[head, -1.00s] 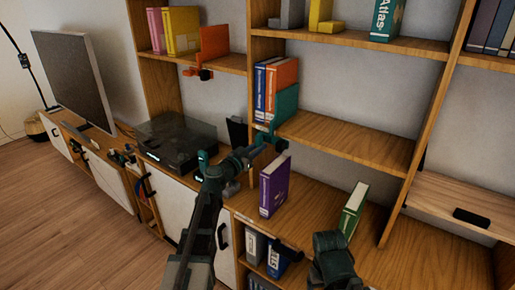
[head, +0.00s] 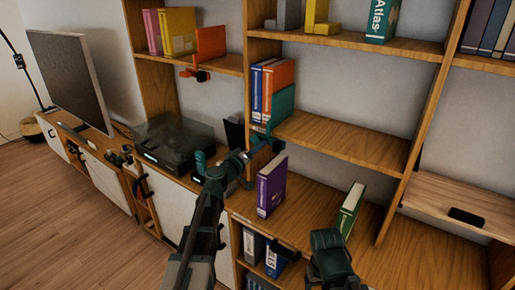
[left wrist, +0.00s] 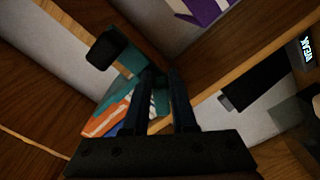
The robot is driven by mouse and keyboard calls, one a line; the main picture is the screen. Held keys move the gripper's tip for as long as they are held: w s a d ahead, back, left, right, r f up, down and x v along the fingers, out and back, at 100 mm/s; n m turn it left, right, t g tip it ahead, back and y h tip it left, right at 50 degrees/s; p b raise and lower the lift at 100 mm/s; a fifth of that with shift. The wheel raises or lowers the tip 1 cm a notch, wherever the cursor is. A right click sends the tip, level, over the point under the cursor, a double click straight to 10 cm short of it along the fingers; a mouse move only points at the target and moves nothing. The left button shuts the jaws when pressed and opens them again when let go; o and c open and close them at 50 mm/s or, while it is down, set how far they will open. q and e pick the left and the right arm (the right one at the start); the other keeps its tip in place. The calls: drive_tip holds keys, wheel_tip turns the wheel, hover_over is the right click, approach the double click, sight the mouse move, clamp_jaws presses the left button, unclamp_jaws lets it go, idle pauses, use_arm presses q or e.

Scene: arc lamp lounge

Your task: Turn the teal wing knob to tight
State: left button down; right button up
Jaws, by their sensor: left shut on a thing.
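A teal bookend clamp (head: 283,105) stands at the left end of the middle shelf against blue and orange books. It also shows in the left wrist view (left wrist: 119,88), with the teal partly covered by my fingers. My left gripper (head: 262,143) is at the shelf's front edge, just below the clamp, shut on the teal wing knob. The fingers (left wrist: 168,92) cover most of the knob in both views, so its angle cannot be read.
A purple book (head: 271,187) stands on the counter close to the right of my left gripper. A turntable (head: 173,142) sits left of it. An orange clamp (head: 210,45) is on the upper-left shelf. A green book (head: 350,209) leans farther right.

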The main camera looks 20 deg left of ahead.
use_arm(q)
drive_tip(key=n, duration=0.4)
drive_tip(key=shift+d+r+p, duration=0.15)
drive_tip(key=shift+r+p, duration=0.25)
drive_tip(key=shift+r+n, duration=0.15)
drive_tip(key=shift+n, duration=0.75)
drive_tip(key=shift+r+n, duration=0.15)
drive_tip(key=shift+n, duration=0.75)
drive_tip(key=c, duration=0.7)
unclamp_jaws()
drive_tip(key=shift+s, duration=0.1)
drive_tip(key=v, duration=1.3)
drive_tip(key=shift+s, duration=0.4)
